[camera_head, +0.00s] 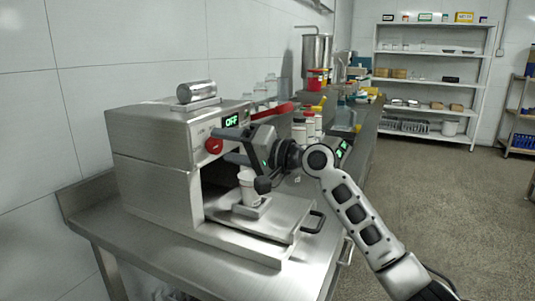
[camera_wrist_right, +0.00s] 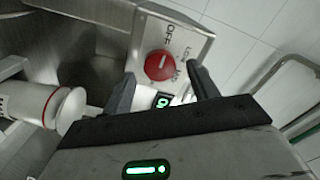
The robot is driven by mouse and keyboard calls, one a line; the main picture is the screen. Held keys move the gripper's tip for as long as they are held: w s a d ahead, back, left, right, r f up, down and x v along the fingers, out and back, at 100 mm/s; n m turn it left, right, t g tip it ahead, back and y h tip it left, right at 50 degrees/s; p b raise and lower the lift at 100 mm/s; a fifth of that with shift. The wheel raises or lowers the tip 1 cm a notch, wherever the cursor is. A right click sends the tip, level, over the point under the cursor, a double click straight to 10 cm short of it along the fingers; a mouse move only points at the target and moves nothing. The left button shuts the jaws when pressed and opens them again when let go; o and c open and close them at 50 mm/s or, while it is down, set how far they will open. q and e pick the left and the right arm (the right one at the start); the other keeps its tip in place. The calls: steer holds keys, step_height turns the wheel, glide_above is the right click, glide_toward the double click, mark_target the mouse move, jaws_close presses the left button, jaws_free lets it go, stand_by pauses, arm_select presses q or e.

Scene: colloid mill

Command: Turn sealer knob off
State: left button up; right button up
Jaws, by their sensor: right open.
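The sealer (camera_head: 150,160) is a steel box machine on the steel table at the left of the head view. Its red round knob (camera_head: 213,145) sits on the front face, below a green display reading OFF (camera_head: 231,120). In the wrist view the red knob (camera_wrist_right: 159,65) shows a light mark, with an OFF label above it. My right gripper (camera_head: 228,146) is open in front of the panel, its fingers pointing at the knob area. In the wrist view the fingers (camera_wrist_right: 160,82) stand on either side of the display, near the knob. I cannot tell whether they touch it. My left gripper is not in view.
A white cup (camera_head: 248,188) stands on the sealer's pulled-out tray (camera_head: 265,235), just below my right gripper. Bottles and jars (camera_head: 305,125) crowd the table behind. Shelves (camera_head: 430,85) stand at the back right. The floor at the right is clear.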

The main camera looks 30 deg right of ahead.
arm_select(q)
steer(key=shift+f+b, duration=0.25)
steer(key=shift+b, duration=0.8)
arm_select(e)
steer(key=v, duration=1.4)
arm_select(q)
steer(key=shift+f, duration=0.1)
